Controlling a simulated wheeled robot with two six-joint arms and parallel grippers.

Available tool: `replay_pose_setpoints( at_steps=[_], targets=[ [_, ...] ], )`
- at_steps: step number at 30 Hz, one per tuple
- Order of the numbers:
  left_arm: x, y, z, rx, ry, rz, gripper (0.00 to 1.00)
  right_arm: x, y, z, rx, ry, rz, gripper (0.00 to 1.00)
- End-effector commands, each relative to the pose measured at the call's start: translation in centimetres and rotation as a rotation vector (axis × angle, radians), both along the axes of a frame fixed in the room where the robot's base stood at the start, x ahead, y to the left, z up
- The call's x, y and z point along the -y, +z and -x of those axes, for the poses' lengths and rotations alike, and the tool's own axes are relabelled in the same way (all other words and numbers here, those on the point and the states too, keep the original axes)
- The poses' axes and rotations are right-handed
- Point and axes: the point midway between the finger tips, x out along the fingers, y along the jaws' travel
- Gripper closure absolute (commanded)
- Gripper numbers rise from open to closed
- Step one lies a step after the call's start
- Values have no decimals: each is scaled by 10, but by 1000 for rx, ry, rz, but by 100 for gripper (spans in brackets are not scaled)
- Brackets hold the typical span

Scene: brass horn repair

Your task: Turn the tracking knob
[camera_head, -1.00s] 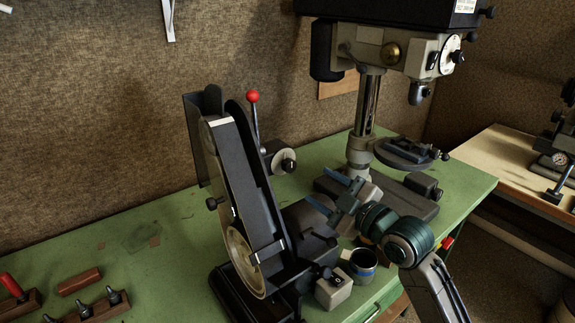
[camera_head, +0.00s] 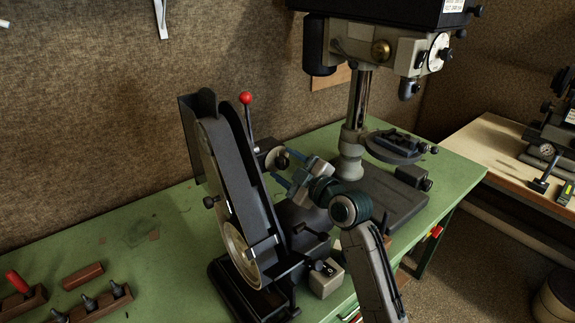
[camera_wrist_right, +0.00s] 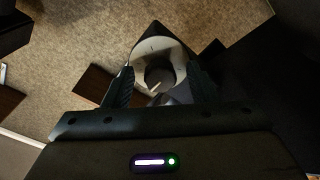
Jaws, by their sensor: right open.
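The tracking knob (camera_head: 282,161) is a small dark knob on a pale round dial, on the right side of the black belt sander (camera_head: 240,170), below a red-ball lever (camera_head: 246,98). In the right wrist view the knob (camera_wrist_right: 158,74) sits inside a white dial ring (camera_wrist_right: 146,50) with a pale pointer mark. My right gripper (camera_head: 280,164) is open at the knob, one finger on each side of it. In the wrist view its fingers (camera_wrist_right: 161,80) flank the dial; I cannot tell whether they touch it. My left gripper is out of view.
A drill press (camera_head: 355,120) stands behind and right of my right arm on the green bench (camera_head: 150,215). A grey switch box (camera_head: 326,280) sits low by the sander. The bench's left middle is clear.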

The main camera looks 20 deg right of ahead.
Motion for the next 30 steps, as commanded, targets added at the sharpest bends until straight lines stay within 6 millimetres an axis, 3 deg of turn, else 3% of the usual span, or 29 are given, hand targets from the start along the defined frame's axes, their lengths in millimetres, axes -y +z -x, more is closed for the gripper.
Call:
replay_pose_setpoints(
  at_steps=[2, 9, 17, 30],
  targets=[
    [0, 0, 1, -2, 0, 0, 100, 0, 0, 0, 0, 0, 0, 48],
    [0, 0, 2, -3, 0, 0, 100, 0, 0, 0, 0, 0, 0, 92],
    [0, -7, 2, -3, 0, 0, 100, 0, -2, 0, 11, 0, 26, 92],
    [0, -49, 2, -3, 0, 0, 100, 1, -4, 0, 102, 0, 278, 92]
  ],
)
